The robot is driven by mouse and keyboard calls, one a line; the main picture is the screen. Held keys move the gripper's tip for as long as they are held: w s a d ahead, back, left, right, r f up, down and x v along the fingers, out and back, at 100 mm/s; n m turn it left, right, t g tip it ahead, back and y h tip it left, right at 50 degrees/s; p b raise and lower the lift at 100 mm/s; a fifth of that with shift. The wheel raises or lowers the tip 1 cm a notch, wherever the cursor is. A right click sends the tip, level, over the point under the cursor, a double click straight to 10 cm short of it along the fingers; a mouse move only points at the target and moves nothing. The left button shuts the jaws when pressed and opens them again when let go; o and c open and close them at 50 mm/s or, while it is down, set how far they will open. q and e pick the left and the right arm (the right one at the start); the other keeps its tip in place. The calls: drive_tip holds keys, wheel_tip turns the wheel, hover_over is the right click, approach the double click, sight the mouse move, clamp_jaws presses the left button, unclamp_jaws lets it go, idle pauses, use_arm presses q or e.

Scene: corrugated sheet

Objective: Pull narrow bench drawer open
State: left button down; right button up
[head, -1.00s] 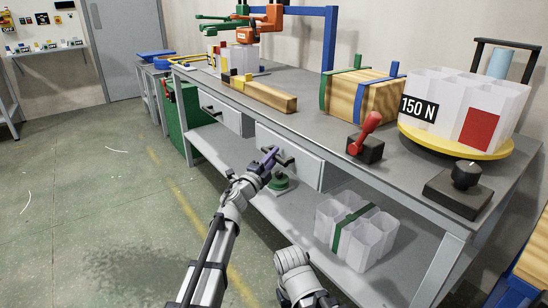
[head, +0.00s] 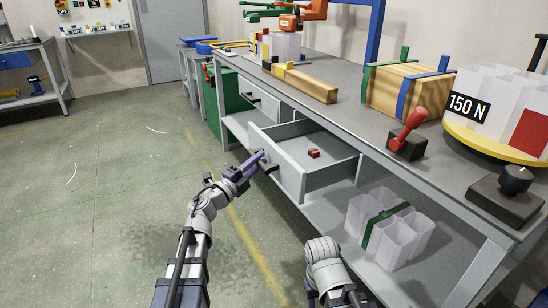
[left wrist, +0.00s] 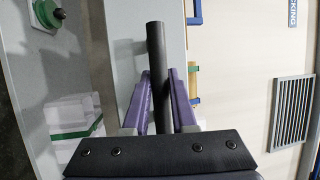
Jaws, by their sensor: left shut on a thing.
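The nearer grey bench drawer (head: 288,172) stands pulled out from under the bench top, and its inside shows. A small red block (head: 313,153) lies in it. My left gripper (head: 260,160), with purple fingers, is at the drawer's front, shut on its dark handle (head: 271,167). In the left wrist view the black handle bar (left wrist: 156,50) runs between the two purple fingers (left wrist: 161,82).
The grey bench top (head: 345,115) carries a wooden beam (head: 305,83), a strapped wooden block (head: 405,88), a red lever (head: 408,130) and a black knob box (head: 507,195). Strapped white containers (head: 390,228) stand on the lower shelf.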

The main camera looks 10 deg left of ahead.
use_arm(q)
drive_tip(key=shift+s+a, duration=0.75)
drive_tip(key=shift+a, duration=0.2)
drive_tip(key=c, duration=0.7)
unclamp_jaws()
drive_tip(key=shift+c, duration=0.2)
drive_tip(key=b+v, duration=0.1)
drive_tip(key=v, duration=0.6)
drive_tip(key=shift+s+a, duration=0.2)
drive_tip(key=shift+s, duration=0.1)
